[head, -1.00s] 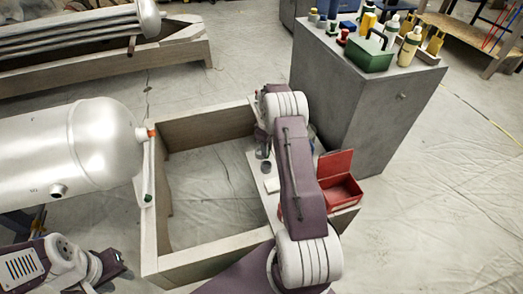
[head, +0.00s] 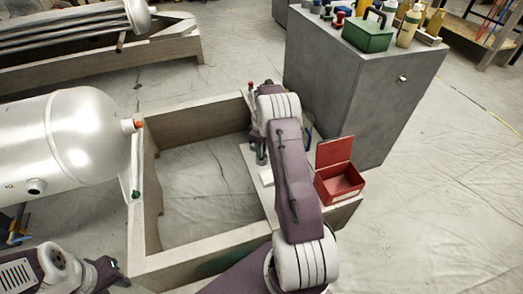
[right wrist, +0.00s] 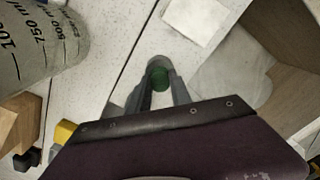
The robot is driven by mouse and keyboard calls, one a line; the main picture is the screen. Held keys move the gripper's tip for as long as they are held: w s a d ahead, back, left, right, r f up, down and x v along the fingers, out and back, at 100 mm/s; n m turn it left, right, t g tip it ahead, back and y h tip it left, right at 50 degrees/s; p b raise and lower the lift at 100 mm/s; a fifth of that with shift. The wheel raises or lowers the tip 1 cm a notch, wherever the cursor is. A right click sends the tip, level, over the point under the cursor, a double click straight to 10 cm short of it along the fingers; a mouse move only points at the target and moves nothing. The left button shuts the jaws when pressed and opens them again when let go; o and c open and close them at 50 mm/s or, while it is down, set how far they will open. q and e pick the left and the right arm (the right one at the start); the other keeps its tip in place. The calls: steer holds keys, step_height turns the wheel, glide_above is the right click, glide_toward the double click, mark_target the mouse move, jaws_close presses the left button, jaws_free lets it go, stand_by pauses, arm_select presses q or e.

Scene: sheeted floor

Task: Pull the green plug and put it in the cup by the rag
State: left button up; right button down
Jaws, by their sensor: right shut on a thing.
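My right gripper (right wrist: 161,92) is shut on the green plug (right wrist: 160,78), whose round green face shows between the fingertips. A small grey cup (right wrist: 156,62) shows right at the plug; I cannot tell whether the plug is above it or inside it. The white rag (right wrist: 193,20) lies flat beyond the cup, and in the head view the rag (head: 266,178) is just left of my right arm. The cup (head: 261,159) is partly visible there. My left gripper (head: 107,271) is at the lower left, away from these; its jaws are unclear.
A red open box (head: 340,184) stands right of my right arm. A graduated beaker (right wrist: 40,40) is close at the left in the wrist view. The silver tank (head: 85,140) with an orange piece (head: 138,124) and a small green piece (head: 136,194) nearby is at left.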

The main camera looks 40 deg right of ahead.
steer(key=shift+f, duration=0.4)
steer(key=c, duration=1.1)
jaws_free()
step_height(320, 180, up, 9)
steer(key=p, duration=0.6)
steer(key=shift+r, duration=0.1)
